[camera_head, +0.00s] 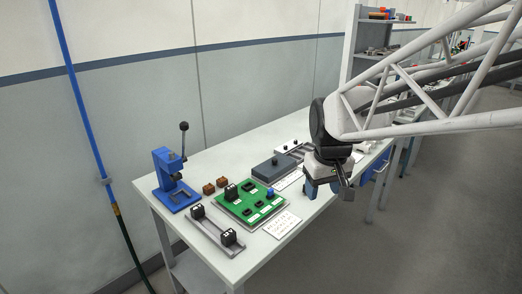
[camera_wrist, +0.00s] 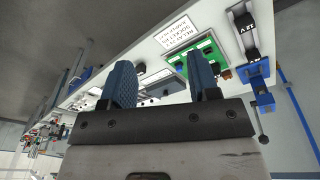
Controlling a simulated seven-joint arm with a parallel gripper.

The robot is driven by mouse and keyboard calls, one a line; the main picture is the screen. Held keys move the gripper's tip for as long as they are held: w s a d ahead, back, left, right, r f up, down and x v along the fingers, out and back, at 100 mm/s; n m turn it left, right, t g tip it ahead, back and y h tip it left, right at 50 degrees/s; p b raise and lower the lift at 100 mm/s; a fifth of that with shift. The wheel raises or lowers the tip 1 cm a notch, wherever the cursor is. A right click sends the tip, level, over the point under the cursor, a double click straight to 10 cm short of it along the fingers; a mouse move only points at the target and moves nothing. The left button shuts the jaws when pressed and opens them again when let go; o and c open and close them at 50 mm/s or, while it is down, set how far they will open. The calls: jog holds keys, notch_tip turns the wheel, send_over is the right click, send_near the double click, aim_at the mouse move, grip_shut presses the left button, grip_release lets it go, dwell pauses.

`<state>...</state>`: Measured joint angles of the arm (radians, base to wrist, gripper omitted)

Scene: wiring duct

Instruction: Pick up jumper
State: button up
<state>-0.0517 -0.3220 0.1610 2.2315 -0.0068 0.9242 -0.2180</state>
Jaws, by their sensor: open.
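My gripper (camera_head: 328,187) is open and empty beyond the right front edge of the bench in the head view. In the wrist view, its two dark blue fingers stand apart (camera_wrist: 161,75), with the bench beyond them. I cannot tell for certain which part is the jumper. A small blue piece (camera_head: 270,192) stands on the right side of a green board (camera_head: 252,213), left of my gripper and clear of it. The green board (camera_wrist: 206,47) also shows in the wrist view, partly hidden by the right finger. Black blocks (camera_head: 231,192) sit on the board.
A blue lever press (camera_head: 171,181) stands at the left end of the bench. A rail (camera_head: 211,232) with black blocks, two brown blocks (camera_head: 215,185), a grey box (camera_head: 274,167) and a white label card (camera_head: 283,223) lie around the board. The bench's front strip is mostly free.

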jog(key=w+a+f+n, duration=0.2)
jog(key=w+f, duration=0.1)
jog(key=w, duration=0.5)
jog(key=w+a+f+n, duration=0.1)
jog(key=w+a+f, duration=0.15)
jog(key=w, duration=0.65)
jog(key=n+g, duration=0.2)
jog(key=n, duration=0.1)
send_over(270, 189)
jog(key=f, duration=1)
jog(key=shift+s+d+f, duration=0.25)
jog(key=shift+f, duration=0.1)
jog(key=shift+w+a+f, duration=0.1)
jog(key=shift+w+f, duration=0.15)
jog(key=shift+w, duration=0.05)
jog(key=shift+f, duration=0.1)
jog(key=shift+f, duration=1.2)
jog(key=shift+f, duration=0.1)
jog(key=shift+a+f, duration=0.15)
jog(key=shift+f, duration=2.4)
